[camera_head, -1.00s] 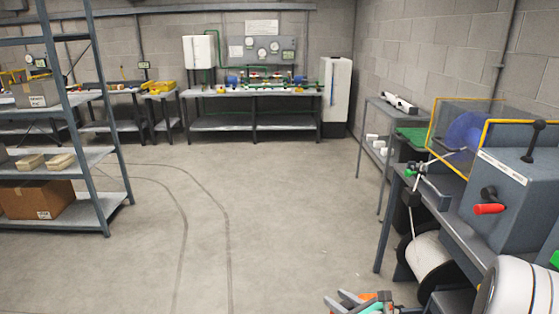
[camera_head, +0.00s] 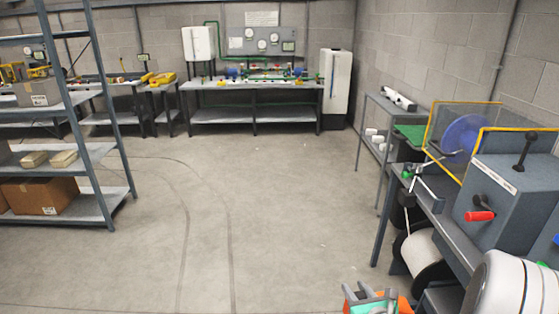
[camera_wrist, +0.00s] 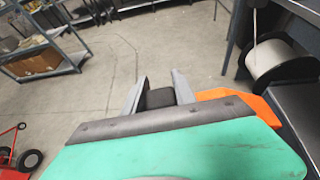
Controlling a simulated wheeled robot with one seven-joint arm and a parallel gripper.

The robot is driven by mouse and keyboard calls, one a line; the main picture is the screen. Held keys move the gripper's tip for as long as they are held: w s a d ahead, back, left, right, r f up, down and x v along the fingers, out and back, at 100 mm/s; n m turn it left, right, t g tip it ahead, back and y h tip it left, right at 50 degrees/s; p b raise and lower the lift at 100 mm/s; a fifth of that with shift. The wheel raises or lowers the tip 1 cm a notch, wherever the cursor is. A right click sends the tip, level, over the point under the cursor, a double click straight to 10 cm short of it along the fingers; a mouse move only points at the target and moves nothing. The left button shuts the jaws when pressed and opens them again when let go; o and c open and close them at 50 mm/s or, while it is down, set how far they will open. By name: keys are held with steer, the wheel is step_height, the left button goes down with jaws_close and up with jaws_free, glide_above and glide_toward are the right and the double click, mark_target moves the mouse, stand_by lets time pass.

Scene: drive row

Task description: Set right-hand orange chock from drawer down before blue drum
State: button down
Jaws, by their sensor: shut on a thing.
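My gripper (camera_head: 375,303) is at the bottom edge of the head view, carried over the floor. In the wrist view its two grey fingers (camera_wrist: 160,90) close on a dark block. An orange piece (camera_wrist: 250,100), likely the orange chock's body, sticks out to the right behind the teal plate, which hides much of it. Orange also shows beside the gripper in the head view (camera_head: 404,305). No blue drum is clearly seen; a blue disc (camera_head: 462,137) sits behind a yellow-edged guard, and a small blue patch (camera_head: 556,240) is cut by the right edge. The drawer is not in view.
On the right stands a bench machine (camera_head: 500,190) with a red-handled crank. A white reel (camera_head: 425,255) is below it, and a white banded drum (camera_head: 510,285) is nearer. A shelf rack (camera_head: 110,205) stands left. The middle floor (camera_head: 270,210) is clear.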

steer(key=w+a+r+n+y, duration=0.1)
steer(key=a+r, duration=0.4)
steer(key=r, duration=0.6)
steer(key=shift+w+r+n+y, duration=0.15)
steer(key=shift+w+n+y, duration=0.2)
steer(key=shift+w, duration=0.3)
